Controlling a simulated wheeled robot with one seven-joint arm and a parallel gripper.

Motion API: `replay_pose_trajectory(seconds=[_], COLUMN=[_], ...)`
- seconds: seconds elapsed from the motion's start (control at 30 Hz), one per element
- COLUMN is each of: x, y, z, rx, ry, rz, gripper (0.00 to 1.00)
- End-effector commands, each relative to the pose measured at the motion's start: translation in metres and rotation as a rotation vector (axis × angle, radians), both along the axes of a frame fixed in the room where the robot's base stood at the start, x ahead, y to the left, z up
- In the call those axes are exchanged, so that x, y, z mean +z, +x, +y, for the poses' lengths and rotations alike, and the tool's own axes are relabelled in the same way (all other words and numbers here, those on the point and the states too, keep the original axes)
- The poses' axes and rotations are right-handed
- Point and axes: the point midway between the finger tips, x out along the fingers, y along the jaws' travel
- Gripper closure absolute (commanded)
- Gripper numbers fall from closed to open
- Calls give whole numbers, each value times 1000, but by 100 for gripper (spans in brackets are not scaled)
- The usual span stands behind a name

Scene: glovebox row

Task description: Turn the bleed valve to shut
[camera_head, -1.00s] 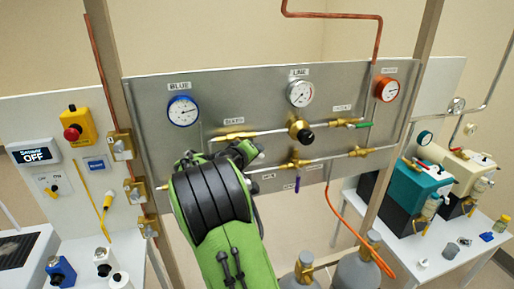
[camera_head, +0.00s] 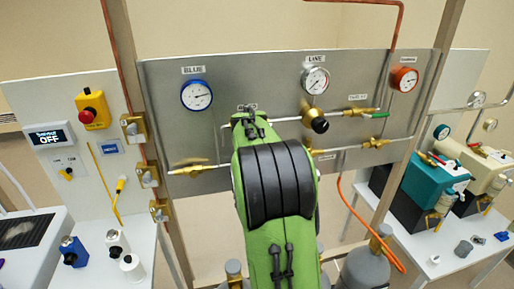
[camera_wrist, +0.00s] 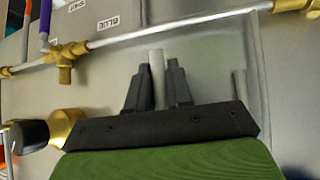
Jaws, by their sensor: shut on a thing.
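My gripper (camera_head: 250,121) is at the left part of the upper pipe on the metal panel, by a small label that is too blurred to read. In the wrist view my gripper (camera_wrist: 157,82) is shut on a pale, rod-like handle (camera_wrist: 157,62), which shows between its two black fingers. I take this for the bleed valve's handle. The valve's body is hidden behind my gripper and arm, so I cannot tell how the handle stands to its pipe.
The regulator's black knob (camera_head: 320,125) is close to the right of my gripper and also shows in the wrist view (camera_wrist: 30,136). A purple lever (camera_wrist: 45,22) stands on the other pipe. Another brass valve (camera_head: 196,166) sits lower left. The blue gauge (camera_head: 196,95) is above left.

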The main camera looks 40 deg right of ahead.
Motion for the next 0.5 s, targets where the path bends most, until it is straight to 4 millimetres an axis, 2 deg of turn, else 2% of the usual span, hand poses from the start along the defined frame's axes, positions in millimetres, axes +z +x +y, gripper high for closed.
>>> replay_pose_trajectory(seconds=[0.5], x=[-2], y=[2], z=[5], rx=[0], ry=[81], rz=[-40], gripper=[100])
